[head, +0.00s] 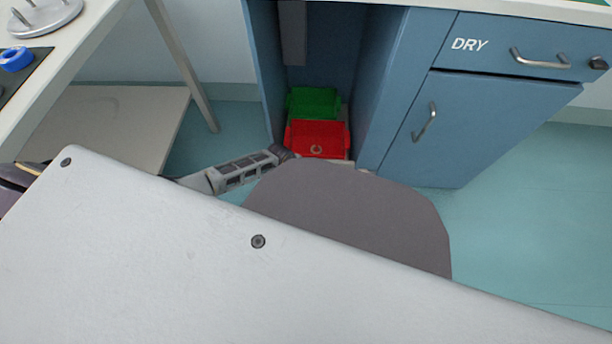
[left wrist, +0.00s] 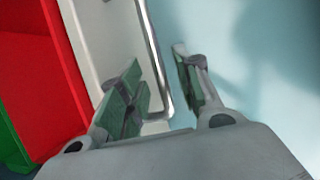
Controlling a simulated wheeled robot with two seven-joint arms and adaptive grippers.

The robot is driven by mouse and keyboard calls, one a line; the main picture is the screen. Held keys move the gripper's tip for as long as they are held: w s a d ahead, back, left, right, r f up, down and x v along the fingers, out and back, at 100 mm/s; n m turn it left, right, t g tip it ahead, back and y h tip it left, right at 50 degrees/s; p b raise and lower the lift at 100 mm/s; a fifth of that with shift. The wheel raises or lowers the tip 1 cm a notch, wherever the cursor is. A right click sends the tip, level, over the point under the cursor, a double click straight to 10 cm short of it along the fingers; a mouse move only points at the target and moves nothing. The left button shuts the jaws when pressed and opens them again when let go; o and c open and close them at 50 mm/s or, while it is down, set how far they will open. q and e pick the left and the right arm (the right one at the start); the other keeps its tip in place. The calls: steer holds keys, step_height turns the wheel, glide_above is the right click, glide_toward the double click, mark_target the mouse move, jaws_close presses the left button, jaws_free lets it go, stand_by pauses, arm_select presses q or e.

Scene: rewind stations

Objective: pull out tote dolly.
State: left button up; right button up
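The tote dolly is a pale platform, and only a thin strip of its front edge (head: 341,162) shows in the head view, low in the bay between blue cabinet walls. A red tote (head: 318,142) sits at its front and a green tote (head: 313,101) behind. In the left wrist view the pale dolly deck (left wrist: 92,32) lies beside the red tote (left wrist: 38,90), with a grey metal bar (left wrist: 153,50) along its edge. My left gripper (left wrist: 160,88) is open, one finger over the deck side and one over the floor side of the bar. My right gripper is not in view.
Blue cabinet walls stand close on both sides of the bay. A drawer marked DRY (head: 500,48) and a cabinet door (head: 480,125) are at right. A white table leg (head: 188,75) and low shelf (head: 115,125) are at left. Floor (head: 530,220) is clear at right.

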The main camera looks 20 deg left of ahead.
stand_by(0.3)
arm_select(q)
steer(key=shift+c, duration=0.9)
steer(key=shift+f, duration=0.1)
steer(key=c, duration=0.5)
jaws_close()
steer(key=shift+s+d, duration=0.1)
steer(key=shift+s, duration=0.1)
